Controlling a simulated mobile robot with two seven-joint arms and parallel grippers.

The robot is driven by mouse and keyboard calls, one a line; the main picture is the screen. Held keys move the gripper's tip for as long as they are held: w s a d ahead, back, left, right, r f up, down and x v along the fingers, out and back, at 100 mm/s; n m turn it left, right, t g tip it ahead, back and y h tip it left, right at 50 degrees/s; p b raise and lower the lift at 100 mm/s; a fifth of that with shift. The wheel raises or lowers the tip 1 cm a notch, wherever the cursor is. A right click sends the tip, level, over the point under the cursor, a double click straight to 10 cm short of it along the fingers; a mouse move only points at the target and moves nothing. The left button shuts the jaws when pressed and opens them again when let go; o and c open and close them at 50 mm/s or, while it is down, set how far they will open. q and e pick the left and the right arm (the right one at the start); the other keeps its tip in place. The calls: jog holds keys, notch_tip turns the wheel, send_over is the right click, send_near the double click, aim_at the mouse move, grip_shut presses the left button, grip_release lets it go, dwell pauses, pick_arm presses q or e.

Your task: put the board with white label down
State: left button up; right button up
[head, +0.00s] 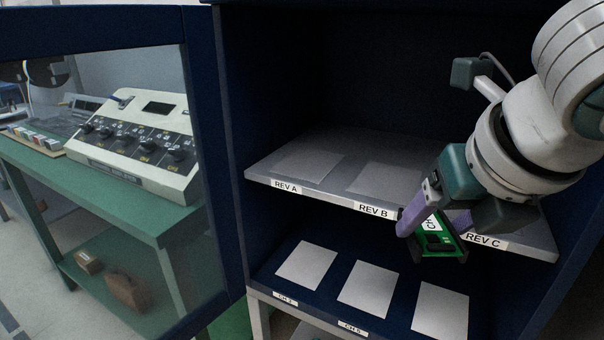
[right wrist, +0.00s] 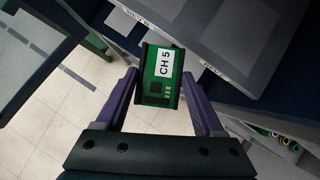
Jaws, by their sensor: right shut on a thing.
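The green board (head: 439,243) with a white label is held in front of the upper shelf's edge, between the REV B and REV C labels. In the right wrist view the board (right wrist: 157,88) shows its white label reading CH 5. My right gripper (head: 434,222) has purple fingers and is shut on the board. The board is clear of the lower shelf (head: 385,273), which bears three pale pads. The upper shelf (head: 262,168) bears grey pads and the labels REV A, REV B and REV C. My left gripper is not in view.
The dark blue cabinet frames both shelves. Its glass door (head: 198,130) stands at the left. Behind it are a green bench (head: 125,207) and a control box (head: 140,140) with knobs.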

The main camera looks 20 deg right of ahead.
jog(key=w+d, duration=0.1)
jog(key=w, duration=0.3)
jog(key=w+d, duration=0.2)
jog(key=w, duration=0.2)
jog(key=w+d, duration=0.1)
jog(key=w, duration=0.3)
jog(key=shift+d, duration=0.2)
jog(key=shift+w+d+b, duration=0.25)
jog(key=shift+w+d, duration=0.1)
jog(key=shift+w, duration=0.5)
jog(key=shift+w+d+b, duration=0.25)
jog(key=shift+w+d, duration=0.1)
jog(key=shift+w, duration=0.5)
jog(key=shift+w+d+f, duration=0.1)
jog(key=shift+w, duration=0.15)
jog(key=shift+s+f, duration=0.1)
jog(key=shift+f, duration=0.5)
jog(key=o, duration=1.5)
jog(key=shift+f, duration=0.1)
